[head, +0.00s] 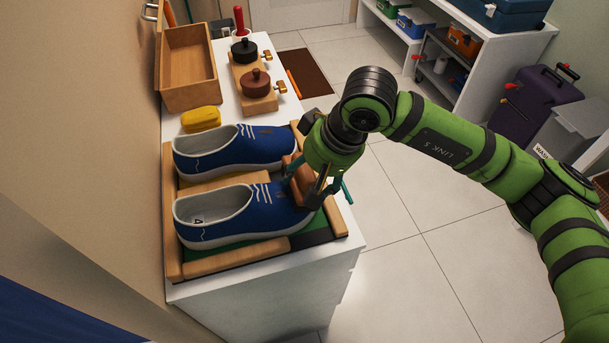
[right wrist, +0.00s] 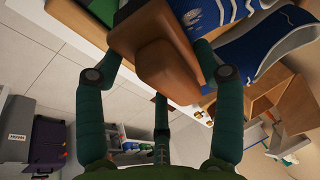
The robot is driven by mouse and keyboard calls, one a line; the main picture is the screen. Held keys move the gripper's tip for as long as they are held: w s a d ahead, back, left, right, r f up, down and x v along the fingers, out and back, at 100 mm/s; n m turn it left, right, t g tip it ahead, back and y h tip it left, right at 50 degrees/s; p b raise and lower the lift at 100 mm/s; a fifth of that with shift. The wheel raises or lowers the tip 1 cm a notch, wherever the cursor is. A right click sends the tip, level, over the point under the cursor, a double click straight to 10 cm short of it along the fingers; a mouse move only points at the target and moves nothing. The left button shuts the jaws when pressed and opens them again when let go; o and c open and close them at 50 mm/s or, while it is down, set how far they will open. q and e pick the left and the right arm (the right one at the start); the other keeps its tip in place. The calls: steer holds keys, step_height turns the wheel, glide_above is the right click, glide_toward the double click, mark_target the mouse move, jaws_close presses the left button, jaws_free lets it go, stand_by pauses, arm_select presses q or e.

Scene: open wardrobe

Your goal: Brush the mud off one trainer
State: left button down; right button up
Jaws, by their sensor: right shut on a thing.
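Two blue trainers with white soles and laces lie side by side in a wooden-edged tray (head: 173,235), toes to the right. My right gripper (head: 305,185) is shut on a brown wooden brush (head: 298,176), which also fills the top middle of the right wrist view (right wrist: 160,55). The brush is at the toe end of the near trainer (head: 235,213). The gripper and brush hide most of that toe, so I cannot tell whether the bristles touch it or how much mud is there. My left gripper is out of view.
A yellow sponge-like block (head: 201,119) lies behind the far trainer. An open wooden box (head: 188,68) and two round-topped containers, black (head: 244,50) and brown (head: 256,84), stand farther back. A wall is close on the left; the tiled floor at right is open.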

steer(key=shift+s+a+r+b, duration=0.1)
steer(key=shift+s+a+b, duration=0.15)
steer(key=shift+a, duration=0.25)
steer(key=shift+s+a+b, duration=0.15)
steer(key=shift+a+b, duration=0.05)
steer(key=shift+a, duration=0.25)
steer(key=shift+a, duration=0.15)
steer(key=shift+s+a+r+b, duration=0.15)
steer(key=shift+a+r, duration=0.05)
steer(key=shift+a, duration=0.2)
steer(key=shift+s+a+r+b, duration=0.15)
steer(key=shift+a, duration=0.2)
steer(key=shift+d, duration=0.15)
